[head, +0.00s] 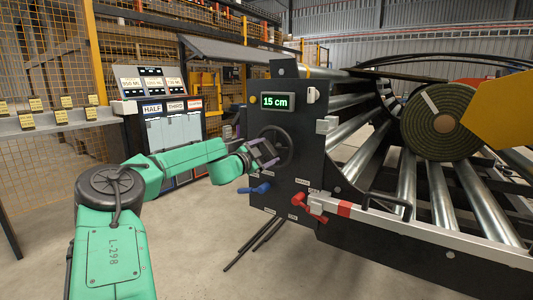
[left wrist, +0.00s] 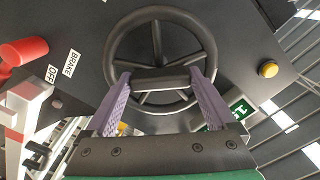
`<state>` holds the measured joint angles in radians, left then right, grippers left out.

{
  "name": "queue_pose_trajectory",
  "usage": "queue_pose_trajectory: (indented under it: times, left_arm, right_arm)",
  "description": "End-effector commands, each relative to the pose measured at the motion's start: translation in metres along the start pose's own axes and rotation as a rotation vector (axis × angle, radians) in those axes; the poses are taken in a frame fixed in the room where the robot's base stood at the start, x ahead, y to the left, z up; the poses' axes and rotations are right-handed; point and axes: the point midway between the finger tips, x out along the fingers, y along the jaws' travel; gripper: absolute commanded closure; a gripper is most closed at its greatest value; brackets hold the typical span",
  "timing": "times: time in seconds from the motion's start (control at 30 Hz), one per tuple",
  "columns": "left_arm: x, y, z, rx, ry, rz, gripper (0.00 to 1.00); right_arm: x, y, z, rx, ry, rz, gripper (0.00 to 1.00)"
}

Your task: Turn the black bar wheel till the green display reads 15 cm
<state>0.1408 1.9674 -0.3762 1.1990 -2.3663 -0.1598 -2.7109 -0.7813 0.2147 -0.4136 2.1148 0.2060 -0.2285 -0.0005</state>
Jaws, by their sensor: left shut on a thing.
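The black bar wheel (head: 288,143) is on the dark side panel of the turf roll machine, below the green display (head: 276,102). The display reads 15 cm. My left gripper (head: 262,156) is at the wheel. In the left wrist view the wheel's rim (left wrist: 113,50) and spokes show, and the gripper (left wrist: 160,78) is shut on a black bar across the wheel, one purple finger at each end. The display's edge (left wrist: 240,108) shows partly, tilted, beside the right finger. My right gripper is not in view.
A blue handle (head: 254,189) and a red lever (head: 309,207) sit low on the panel. A turf roll (head: 438,122) lies on the metal rollers at right. A stand with HALF and THIRD labels (head: 165,108) is behind my arm. Open floor lies in front.

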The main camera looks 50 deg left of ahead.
Motion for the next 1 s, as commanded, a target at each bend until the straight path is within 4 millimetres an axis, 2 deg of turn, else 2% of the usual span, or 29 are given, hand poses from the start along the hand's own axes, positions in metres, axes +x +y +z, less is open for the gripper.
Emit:
queue_pose_trajectory:
  times: [0.07,0.1,0.37,0.57,0.83,0.97,1.0]
  left_arm:
    - [0.000,0.001,0.001,0.002,-0.002,0.002,1.00]
    - [0.000,0.001,0.001,0.002,-0.002,0.002,0.00]
    - [0.000,0.001,0.000,0.000,0.000,0.001,0.00]
    - [-0.008,0.000,-0.002,0.003,0.004,0.000,0.00]
    - [-0.036,0.001,0.000,0.002,0.003,-0.003,0.00]
    - [-0.061,0.002,0.003,0.000,0.001,-0.004,0.00]
    - [-0.074,0.001,0.002,0.004,0.002,-0.004,0.00]
  right_arm:
    - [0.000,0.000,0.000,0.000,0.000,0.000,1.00]
    - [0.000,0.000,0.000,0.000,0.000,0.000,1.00]
    - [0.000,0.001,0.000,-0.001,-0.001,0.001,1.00]
    - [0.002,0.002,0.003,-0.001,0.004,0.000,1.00]
    - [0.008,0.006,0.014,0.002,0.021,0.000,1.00]
    - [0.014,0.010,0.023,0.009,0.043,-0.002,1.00]
    - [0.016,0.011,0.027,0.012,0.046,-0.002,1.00]
